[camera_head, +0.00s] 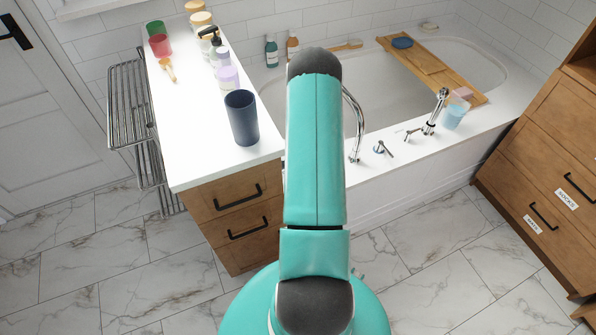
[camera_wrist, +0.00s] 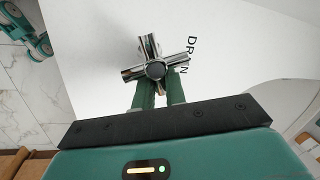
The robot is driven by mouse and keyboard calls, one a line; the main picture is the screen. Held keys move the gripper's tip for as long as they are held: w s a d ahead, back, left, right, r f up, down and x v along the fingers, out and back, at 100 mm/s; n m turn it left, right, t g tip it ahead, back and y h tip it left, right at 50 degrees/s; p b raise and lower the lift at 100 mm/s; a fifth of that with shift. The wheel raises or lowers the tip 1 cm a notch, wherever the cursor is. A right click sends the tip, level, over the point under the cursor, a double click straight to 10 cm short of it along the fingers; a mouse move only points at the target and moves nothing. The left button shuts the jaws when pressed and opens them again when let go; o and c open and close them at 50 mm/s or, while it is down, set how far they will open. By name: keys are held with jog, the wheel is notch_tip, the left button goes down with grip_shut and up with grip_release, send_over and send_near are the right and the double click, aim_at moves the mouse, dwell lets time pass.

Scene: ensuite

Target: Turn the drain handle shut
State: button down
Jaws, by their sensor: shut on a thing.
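The drain handle (camera_wrist: 156,69) is a chrome cross-shaped knob with a dark centre cap, in the upper middle of the wrist view. Part of the word "DRAIN" (camera_wrist: 192,50) is printed on the white surface to its right; the handle covers some of its letters. My gripper (camera_wrist: 159,88) has two green fingers reaching up to the handle, one on each side of its lower arm, and it is shut on the handle. In the head view my teal arm hides the gripper, and I cannot make out the drain handle there.
The bathtub (camera_head: 450,128) lies behind my arm, with a chrome spout (camera_head: 353,125), other taps and a wooden tray (camera_head: 430,67) on it. A white counter (camera_head: 185,110) with a dark cup (camera_head: 241,117) stands left. A wooden cabinet (camera_head: 535,185) stands right. Marble floor is open in front.

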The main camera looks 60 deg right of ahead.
jog(key=c, duration=1.6)
grip_release()
jog(key=shift+o, duration=0.2)
notch_tip(320, 180, up, 14)
jog(key=s, duration=0.2)
jog(key=shift+s+a+f, duration=0.2)
jog(key=shift+s, duration=0.1)
